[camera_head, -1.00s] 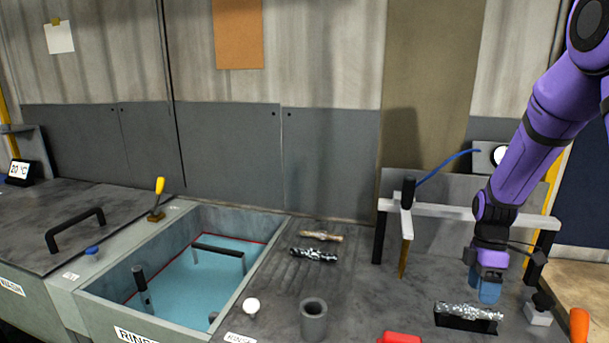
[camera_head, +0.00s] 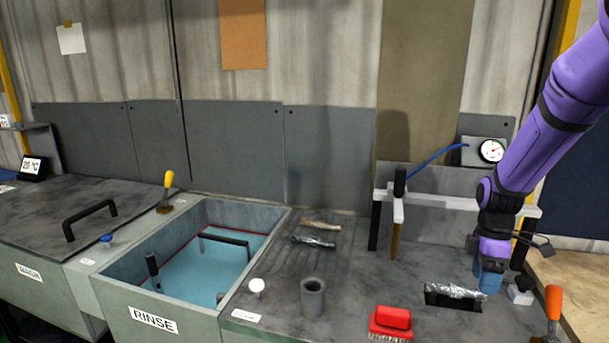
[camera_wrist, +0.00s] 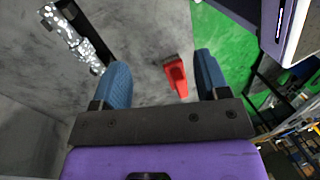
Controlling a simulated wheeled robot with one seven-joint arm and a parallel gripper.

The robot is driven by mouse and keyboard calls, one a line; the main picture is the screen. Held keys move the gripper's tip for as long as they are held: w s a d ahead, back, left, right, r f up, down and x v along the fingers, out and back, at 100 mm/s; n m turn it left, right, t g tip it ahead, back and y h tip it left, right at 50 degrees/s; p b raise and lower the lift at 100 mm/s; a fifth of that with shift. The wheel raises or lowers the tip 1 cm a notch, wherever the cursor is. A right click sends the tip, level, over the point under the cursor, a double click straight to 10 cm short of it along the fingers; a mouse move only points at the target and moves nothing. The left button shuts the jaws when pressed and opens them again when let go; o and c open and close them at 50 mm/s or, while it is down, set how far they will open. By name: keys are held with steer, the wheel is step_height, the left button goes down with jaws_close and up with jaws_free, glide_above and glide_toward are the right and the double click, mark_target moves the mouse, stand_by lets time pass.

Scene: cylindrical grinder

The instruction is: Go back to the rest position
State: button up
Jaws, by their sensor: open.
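My purple arm hangs at the right of the head view, with my gripper (camera_head: 490,283) low over the bench top. Its blue fingers stand apart and empty in the wrist view (camera_wrist: 158,82). A shiny silvery cylindrical part (camera_head: 452,290) lies in a black holder (camera_head: 436,299) just left of my gripper. In the wrist view the silvery part (camera_wrist: 82,42) lies to the left, outside the fingers. In the head view I cannot tell whether a finger touches it.
A red brush (camera_head: 390,322) lies on the bench, with a grey cup (camera_head: 312,297) to its left. The rinse tank (camera_head: 205,258) is open. A white rail (camera_head: 440,202) with a hanging nozzle (camera_head: 398,190) stands behind. An orange handle (camera_head: 553,302) rises at right.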

steer(key=s+a+r+m+t, duration=0.4)
steer(key=s+r+m, duration=0.2)
steer(key=s+r, duration=0.4)
steer(key=s+a+r+m+t, duration=0.4)
steer(key=s+r+m, duration=0.3)
steer(key=s+r, duration=0.4)
steer(key=shift+s+a+r+m+h, duration=0.2)
steer(key=shift+s+r+m+h, duration=0.15)
steer(key=shift+r, duration=0.5)
